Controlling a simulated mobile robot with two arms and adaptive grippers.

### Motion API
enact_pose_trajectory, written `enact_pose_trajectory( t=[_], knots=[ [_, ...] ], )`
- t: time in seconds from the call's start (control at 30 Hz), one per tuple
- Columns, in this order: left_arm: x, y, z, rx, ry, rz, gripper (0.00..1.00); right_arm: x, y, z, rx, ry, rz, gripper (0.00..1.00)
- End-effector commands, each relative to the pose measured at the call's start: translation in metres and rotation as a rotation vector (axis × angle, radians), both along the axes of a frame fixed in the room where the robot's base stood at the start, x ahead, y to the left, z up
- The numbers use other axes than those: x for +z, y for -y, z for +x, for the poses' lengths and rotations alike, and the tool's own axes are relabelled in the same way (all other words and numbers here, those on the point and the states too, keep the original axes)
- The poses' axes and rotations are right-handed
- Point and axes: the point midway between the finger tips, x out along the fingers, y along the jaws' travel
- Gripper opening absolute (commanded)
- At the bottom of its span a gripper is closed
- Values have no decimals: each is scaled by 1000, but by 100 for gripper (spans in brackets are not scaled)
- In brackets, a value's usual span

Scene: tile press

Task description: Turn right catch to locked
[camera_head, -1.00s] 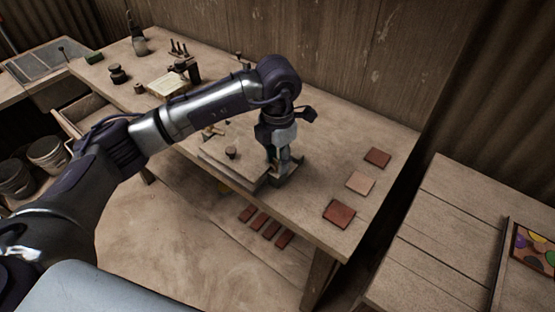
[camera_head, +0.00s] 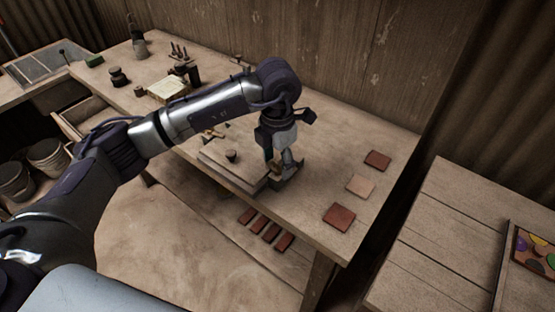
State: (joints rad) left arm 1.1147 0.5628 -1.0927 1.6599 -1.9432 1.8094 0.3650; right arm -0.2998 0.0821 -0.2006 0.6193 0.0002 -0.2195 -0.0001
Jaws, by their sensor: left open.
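The tile press (camera_head: 222,168) is a flat, pale wooden block with a dark knob (camera_head: 231,156) on top, standing on the workbench. My left arm reaches in from the left, and my left gripper (camera_head: 283,168) points down at the right end of the press. It is open, with its fingers around or beside the right catch. The catch is mostly hidden by the fingers, so I cannot tell its position or whether they touch it. My right gripper is not in view.
Three tiles (camera_head: 360,185) lie on the right of the workbench (camera_head: 325,155), and several more (camera_head: 265,228) lie on a lower shelf. Jars, tools and a pale block (camera_head: 167,88) stand at the back left. A side table (camera_head: 445,235) holds a colour tray (camera_head: 533,250).

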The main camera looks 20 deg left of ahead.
Motion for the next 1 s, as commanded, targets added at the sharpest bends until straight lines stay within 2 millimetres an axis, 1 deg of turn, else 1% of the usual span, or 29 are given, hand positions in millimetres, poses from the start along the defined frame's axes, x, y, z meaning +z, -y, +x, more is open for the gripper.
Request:
enact_pose_trajectory(
  t=[0.07, 0.17, 0.27, 0.5, 0.6, 0.7, 0.8, 1.0],
  knots=[
    [3, 0, 0, -1, 1, -1, 60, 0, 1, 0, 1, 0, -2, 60],
    [15, 1, 1, -1, 2, -2, 60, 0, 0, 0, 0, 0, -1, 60],
    [34, 1, 1, 0, 5, -2, 60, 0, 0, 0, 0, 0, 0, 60],
    [86, 0, 1, 0, 4, -1, 60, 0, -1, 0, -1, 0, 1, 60],
    [102, 0, 1, 0, 4, -1, 60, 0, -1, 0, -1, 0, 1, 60],
    [113, 0, 1, 1, 3, -1, 60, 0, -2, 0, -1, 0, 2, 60],
    [118, 0, 0, 1, 1, 0, 60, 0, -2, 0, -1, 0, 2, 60],
    [120, 0, 0, 1, 0, 0, 60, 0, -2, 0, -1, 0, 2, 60]
  ],
)
